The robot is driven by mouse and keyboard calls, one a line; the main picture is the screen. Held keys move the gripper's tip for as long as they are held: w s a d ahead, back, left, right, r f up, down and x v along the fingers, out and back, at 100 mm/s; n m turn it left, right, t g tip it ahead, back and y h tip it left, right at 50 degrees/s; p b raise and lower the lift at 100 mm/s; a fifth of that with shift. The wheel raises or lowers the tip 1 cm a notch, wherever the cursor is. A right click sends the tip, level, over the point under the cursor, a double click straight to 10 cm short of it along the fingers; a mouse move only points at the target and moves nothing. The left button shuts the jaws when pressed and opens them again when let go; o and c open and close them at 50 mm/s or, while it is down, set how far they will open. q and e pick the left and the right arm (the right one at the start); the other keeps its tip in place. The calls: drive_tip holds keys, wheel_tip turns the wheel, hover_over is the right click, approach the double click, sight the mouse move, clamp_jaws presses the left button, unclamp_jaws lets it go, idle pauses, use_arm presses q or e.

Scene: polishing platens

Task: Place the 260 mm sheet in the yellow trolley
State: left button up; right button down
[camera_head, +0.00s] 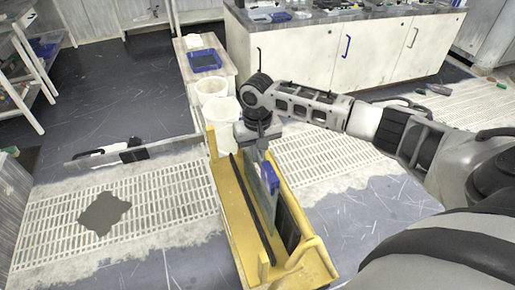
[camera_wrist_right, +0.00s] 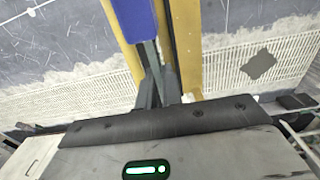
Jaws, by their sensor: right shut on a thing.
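The yellow trolley (camera_head: 232,228) stands in the lower middle of the head view, and its yellow sides also show in the wrist view (camera_wrist_right: 187,45). My right gripper (camera_head: 258,143) is above the trolley's far end, pointing down. It is shut on a thin grey sheet (camera_head: 257,172), seen nearly edge-on, which hangs down between the trolley's sides. A blue piece (camera_head: 269,178) is on or against the sheet, and it shows at the top of the wrist view (camera_wrist_right: 134,18). The sheet's lower edge is hidden, so I cannot tell whether it touches the trolley floor. My left gripper is out of view.
A black bar (camera_head: 250,205) runs along the trolley, and a dark panel (camera_head: 287,228) stands at its near right. White buckets (camera_head: 221,118) stand close behind it. A small table with a blue tray (camera_head: 205,60) and a white cabinet (camera_head: 330,58) are farther back. The left floor is mostly open.

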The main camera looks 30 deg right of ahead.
drive_tip(key=shift+w+r, duration=0.1)
drive_tip(key=shift+r, duration=0.05)
drive_tip(key=c, duration=1.9)
unclamp_jaws()
drive_tip(key=shift+f, duration=0.25)
drive_tip(key=o, duration=0.3)
drive_tip(key=shift+o, duration=0.2)
wheel_tip(320, 180, up, 12)
drive_tip(key=shift+r+p, duration=0.2)
drive_tip(key=shift+p, duration=0.15)
